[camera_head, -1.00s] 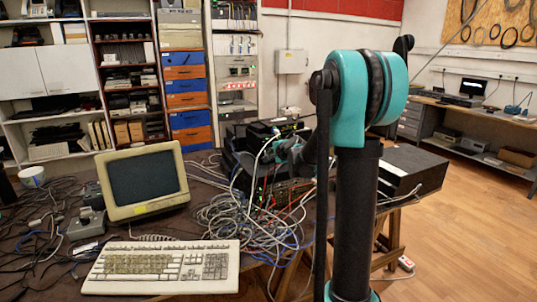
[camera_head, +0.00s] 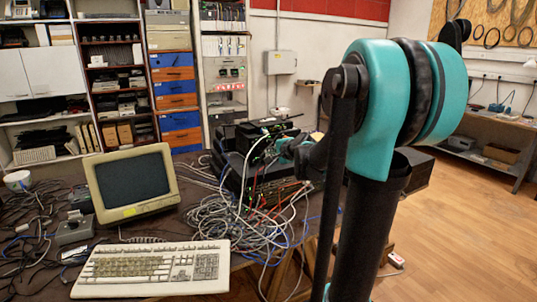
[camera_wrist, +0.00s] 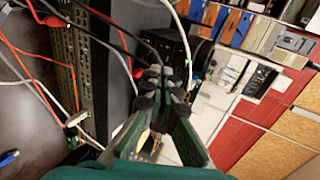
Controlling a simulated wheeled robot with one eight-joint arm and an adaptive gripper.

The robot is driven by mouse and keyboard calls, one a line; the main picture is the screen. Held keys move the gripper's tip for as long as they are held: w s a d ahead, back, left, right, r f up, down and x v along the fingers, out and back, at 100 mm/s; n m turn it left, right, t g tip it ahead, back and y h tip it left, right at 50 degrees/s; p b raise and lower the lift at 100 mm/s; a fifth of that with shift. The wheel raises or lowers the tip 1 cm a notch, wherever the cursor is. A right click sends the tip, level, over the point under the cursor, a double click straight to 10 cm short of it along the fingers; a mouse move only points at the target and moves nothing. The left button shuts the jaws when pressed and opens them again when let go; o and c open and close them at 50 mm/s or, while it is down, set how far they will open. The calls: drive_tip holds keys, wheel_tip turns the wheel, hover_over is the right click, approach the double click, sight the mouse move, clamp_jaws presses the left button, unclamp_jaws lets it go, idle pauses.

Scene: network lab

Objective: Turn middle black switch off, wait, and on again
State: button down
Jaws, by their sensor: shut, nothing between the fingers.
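A stack of black network switches (camera_head: 236,164) stands on the table behind a tangle of cables. I cannot tell for sure which one is the middle black switch, and its power control cannot be made out. My gripper (camera_head: 284,149) is at the front of the stack, partly hidden by my arm and the cables. In the wrist view my gripper (camera_wrist: 168,80) is shut and empty, with dark pads and green fingers. Black device housings (camera_wrist: 112,70) stand just left of the fingertips there. I cannot tell whether the fingers touch anything.
Loose grey, white, red and blue cables (camera_head: 215,220) lie in front of the stack and hang near my gripper. An old monitor (camera_head: 132,185) and a keyboard (camera_head: 152,268) stand to the left. Open wooden floor (camera_head: 455,240) lies to the right.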

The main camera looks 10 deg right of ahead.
drive_tip(key=shift+s+d+f, duration=0.1)
drive_tip(key=shift+s+f, duration=0.2)
drive_tip(key=shift+f, duration=0.35)
approach(253, 155)
drive_tip(key=x, duration=0.5)
drive_tip(key=shift+d+f, duration=0.25)
drive_tip(key=shift+f, duration=0.05)
drive_tip(key=shift+w+a, duration=0.25)
drive_tip(key=shift+w, duration=0.5)
drive_tip(key=shift+f, duration=0.1)
